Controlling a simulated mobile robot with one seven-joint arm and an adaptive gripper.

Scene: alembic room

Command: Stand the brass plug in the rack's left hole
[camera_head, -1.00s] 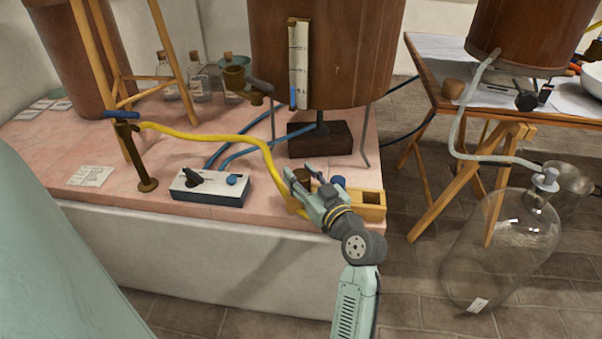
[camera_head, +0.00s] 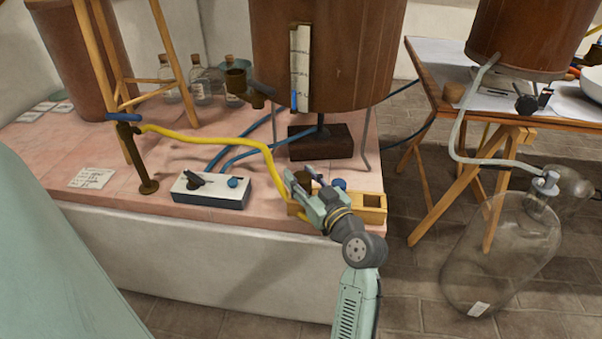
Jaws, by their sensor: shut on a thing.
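The brass plug (camera_head: 302,179) shows as a small dark brown-gold piece between the fingertips of my gripper (camera_head: 303,184), which is shut on it. My gripper is over the left end of the rack (camera_head: 374,216), a yellow wooden block at the pink platform's front edge. My gripper and wrist hide most of the rack's left part, including the left hole. I cannot tell whether the plug is in the hole or above it. A blue-topped piece (camera_head: 339,184) shows at the rack's middle, partly behind my gripper. The right hole (camera_head: 372,201) looks empty.
A yellow hose (camera_head: 215,137) runs down close beside the rack's left end. A switch box (camera_head: 211,190) and a brass stand (camera_head: 147,184) are to the left. A big copper vessel (camera_head: 355,60) on a dark block is behind.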

